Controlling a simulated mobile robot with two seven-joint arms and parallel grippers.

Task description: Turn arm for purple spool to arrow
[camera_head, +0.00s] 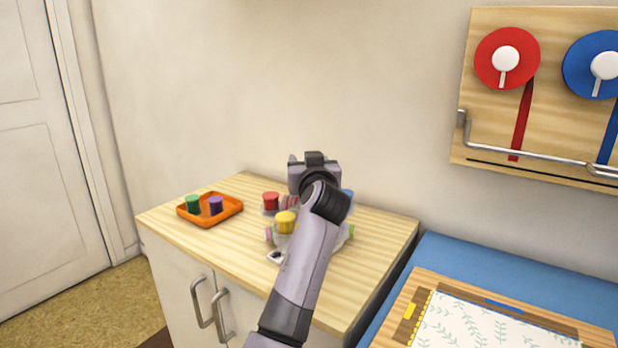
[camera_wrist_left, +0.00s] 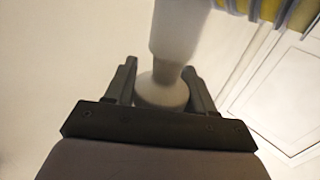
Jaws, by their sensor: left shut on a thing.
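A multi-armed white rack stands on the wooden cabinet top in the head view, mostly hidden behind my left arm. A red spool (camera_head: 271,203), a yellow spool (camera_head: 285,222) and part of a blue one (camera_head: 348,195) show around it. The purple spool (camera_head: 215,205) stands in the orange tray (camera_head: 236,212), left of the rack. A small white patch with a dark mark (camera_head: 276,256) lies in front; I cannot tell if it is the arrow. My left gripper (camera_wrist_left: 160,80) is shut on a pale rounded piece (camera_wrist_left: 162,94) with a thick pale stem, in the left wrist view.
A green spool (camera_head: 193,204) shares the orange tray. The cabinet top (camera_head: 170,218) is clear around the tray. A blue table with a framed patterned sheet (camera_head: 490,325) is at lower right. A wall board (camera_head: 480,125) holds red and blue ribbon reels.

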